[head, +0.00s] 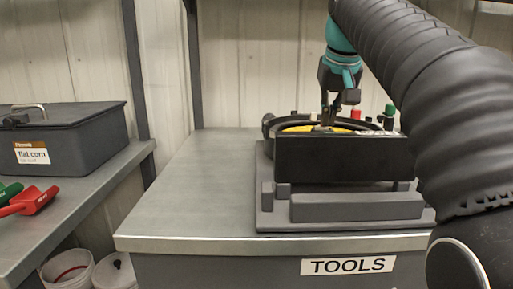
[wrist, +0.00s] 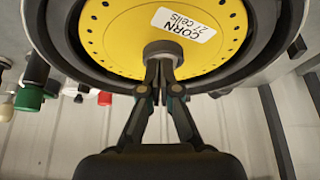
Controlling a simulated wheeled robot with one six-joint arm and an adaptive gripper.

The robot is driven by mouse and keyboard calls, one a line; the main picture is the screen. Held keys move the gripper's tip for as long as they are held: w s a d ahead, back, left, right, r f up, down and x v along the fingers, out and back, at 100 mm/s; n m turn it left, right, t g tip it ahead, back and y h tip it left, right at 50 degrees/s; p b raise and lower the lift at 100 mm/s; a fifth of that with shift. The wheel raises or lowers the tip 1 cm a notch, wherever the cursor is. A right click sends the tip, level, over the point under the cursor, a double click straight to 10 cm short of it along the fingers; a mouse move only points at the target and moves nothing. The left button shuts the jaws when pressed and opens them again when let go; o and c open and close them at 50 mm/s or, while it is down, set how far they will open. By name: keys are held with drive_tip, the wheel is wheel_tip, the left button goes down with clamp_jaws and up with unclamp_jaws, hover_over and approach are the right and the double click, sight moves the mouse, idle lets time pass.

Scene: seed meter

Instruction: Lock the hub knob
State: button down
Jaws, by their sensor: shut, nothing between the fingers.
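The seed meter (head: 340,158) sits on its grey stand on the metal bench, with a black panel facing the head camera. Its yellow seed disc (wrist: 115,40) carries a white label reading CORN 27 cells. The grey round hub knob (wrist: 163,50) is at the disc's centre in the wrist view. My gripper (wrist: 161,92) is shut and empty, its fingertips at the hub knob's near edge and partly covering it. I cannot tell whether they touch it. In the head view my gripper (head: 328,122) points down over the disc, and the panel hides the hub.
Green, red and white capped parts (wrist: 28,98) stand beside the meter. A dark lidded bin (head: 70,135) labelled flat corn and red and green scoops (head: 38,200) are on the left bench. White buckets (head: 70,270) stand below. The bench top (head: 195,195) left of the meter is clear.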

drive_tip(key=shift+s+a, duration=0.1)
idle(0.6)
drive_tip(key=shift+s+r, duration=0.15)
drive_tip(key=shift+s, duration=0.15)
drive_tip(key=r, duration=0.4)
drive_tip(key=shift+w, duration=0.25)
drive_tip(key=shift+r, duration=0.85)
drive_tip(key=shift+d+f+b, duration=0.25)
drive_tip(key=shift+f+b, duration=0.25)
drive_tip(key=shift+f, duration=0.5)
drive_tip(key=shift+d+f+b, duration=0.2)
drive_tip(key=shift+f+b, duration=0.25)
drive_tip(key=shift+f, duration=0.55)
drive_tip(key=shift+d+f+b, duration=0.25)
drive_tip(key=shift+f+b, duration=0.25)
drive_tip(key=shift+f, duration=0.5)
drive_tip(key=shift+w+a+p, duration=0.25)
drive_tip(key=shift+w+p, duration=0.25)
drive_tip(key=shift+w, duration=0.1)
